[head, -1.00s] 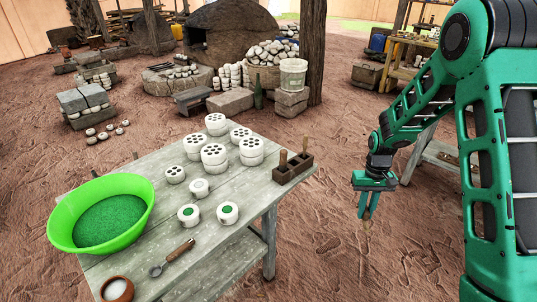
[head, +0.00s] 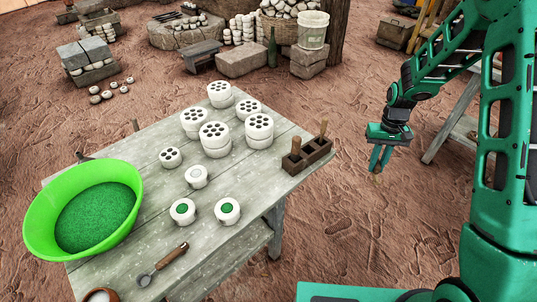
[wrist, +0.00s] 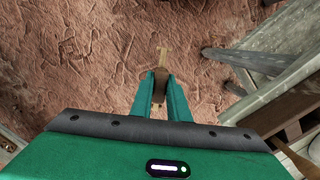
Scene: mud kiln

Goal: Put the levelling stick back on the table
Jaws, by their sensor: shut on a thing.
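My gripper (head: 380,158) hangs over the dirt floor to the right of the table, pointing down. It is shut on the levelling stick (wrist: 161,62), a small light-brown stick whose end sticks out past the fingertips (wrist: 160,92) in the wrist view. Only a short tip of the stick (head: 377,177) shows below the fingers in the head view; the rest is hidden between them. The grey plank table (head: 252,183) stands left of my gripper, apart from it.
Bare planks lie right of the two green-filled pieces. Another wooden stand (head: 458,135) is at the right.

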